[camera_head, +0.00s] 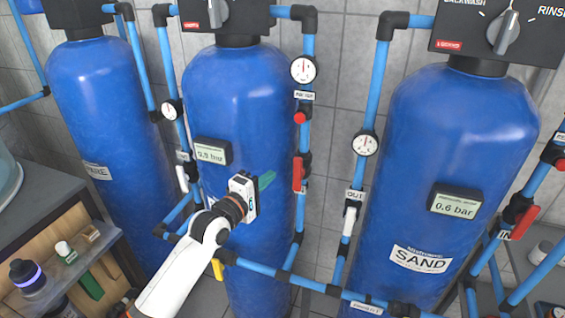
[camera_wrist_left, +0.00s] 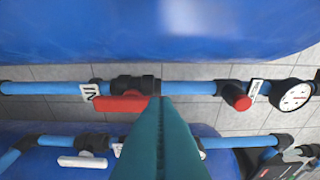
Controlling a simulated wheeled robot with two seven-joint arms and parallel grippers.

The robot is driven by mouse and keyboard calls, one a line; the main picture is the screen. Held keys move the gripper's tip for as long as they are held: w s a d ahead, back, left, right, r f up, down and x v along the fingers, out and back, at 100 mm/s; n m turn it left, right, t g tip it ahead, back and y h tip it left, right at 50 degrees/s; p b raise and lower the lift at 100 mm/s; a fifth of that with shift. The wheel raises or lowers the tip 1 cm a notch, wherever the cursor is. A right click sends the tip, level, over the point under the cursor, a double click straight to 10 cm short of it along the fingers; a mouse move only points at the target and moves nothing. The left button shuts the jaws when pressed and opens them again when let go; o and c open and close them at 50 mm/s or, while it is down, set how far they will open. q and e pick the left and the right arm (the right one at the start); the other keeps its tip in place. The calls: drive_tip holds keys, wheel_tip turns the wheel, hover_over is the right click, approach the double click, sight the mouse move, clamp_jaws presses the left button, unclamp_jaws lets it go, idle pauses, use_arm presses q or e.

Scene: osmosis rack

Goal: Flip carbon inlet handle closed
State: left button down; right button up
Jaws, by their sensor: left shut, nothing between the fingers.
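The red lever handle (camera_head: 297,174) is on the vertical blue pipe right of the middle blue tank (camera_head: 235,110). It lies along the pipe. In the left wrist view, the red handle (camera_wrist_left: 122,103) sits beside its black valve body, near an "IN" label (camera_wrist_left: 91,92). My left gripper (camera_head: 267,179) is in front of the middle tank, its teal fingers shut and empty, pointing right toward the handle. In the left wrist view, the fingertips (camera_wrist_left: 158,99) appear at the handle's valve end; I cannot tell whether they touch. The gripper hides part of the tank's front. My right gripper is not in view.
A red knob (camera_head: 300,118) and a gauge (camera_head: 303,69) are above the handle on the same pipe. The SAND tank (camera_head: 460,130) stands at right, with a white handle (camera_head: 349,221) on the pipe beside it. A shelf with bottles (camera_head: 30,275) is at lower left.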

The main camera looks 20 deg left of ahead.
sight(297, 175)
use_arm(q)
drive_tip(key=p+x, duration=0.1)
drive_tip(key=x, duration=0.6)
drive_tip(key=shift+p, duration=0.3)
drive_tip(key=shift+w, duration=0.2)
